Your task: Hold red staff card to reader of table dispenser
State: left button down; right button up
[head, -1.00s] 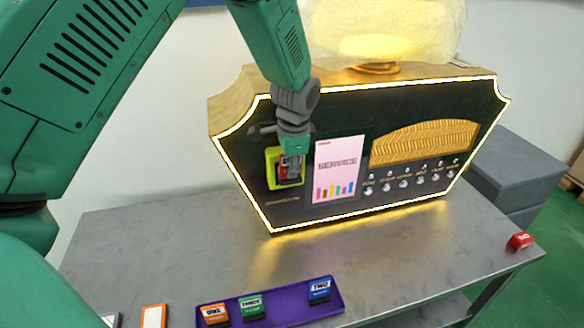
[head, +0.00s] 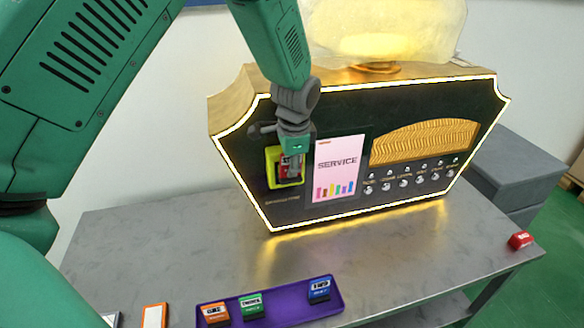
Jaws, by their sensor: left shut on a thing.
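The table dispenser (head: 345,120) is a dark-fronted, gold-sided box with a glowing outline, standing on a grey table. Its reader (head: 272,158) has a yellow-green frame at the left of the front. My left gripper (head: 290,170) is shut on the red staff card (head: 284,172), right in front of the reader. The gripper hides most of the card, and I cannot tell whether the card touches the reader. My right gripper is not in view.
A purple tray (head: 277,311) with orange, green and blue blocks lies at the table's front. A pink "SERVICE" sign (head: 338,168) is beside the reader. The middle of the grey table (head: 400,250) is clear.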

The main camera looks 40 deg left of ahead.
pick_arm(q)
jog(key=shift+s+d+p, duration=0.3)
jog(key=shift+s+d, duration=0.2)
jog(key=shift+d, duration=0.1)
jog(key=s+d+p, duration=0.3)
jog(key=s+d, duration=0.3)
jog(key=d, duration=0.1)
jog(key=shift+s+f, duration=0.1)
dwell(0.8)
jog(key=s+d+f+n+g+b, duration=0.1)
jog(key=s+d+f+n+b, duration=0.2)
jog(key=s+n, duration=0.5)
notch_tip(320, 180, down, 2)
jog(key=shift+d+f+b, duration=0.1)
jog(key=shift+d+b, duration=0.15)
jog(key=shift+b, duration=0.45)
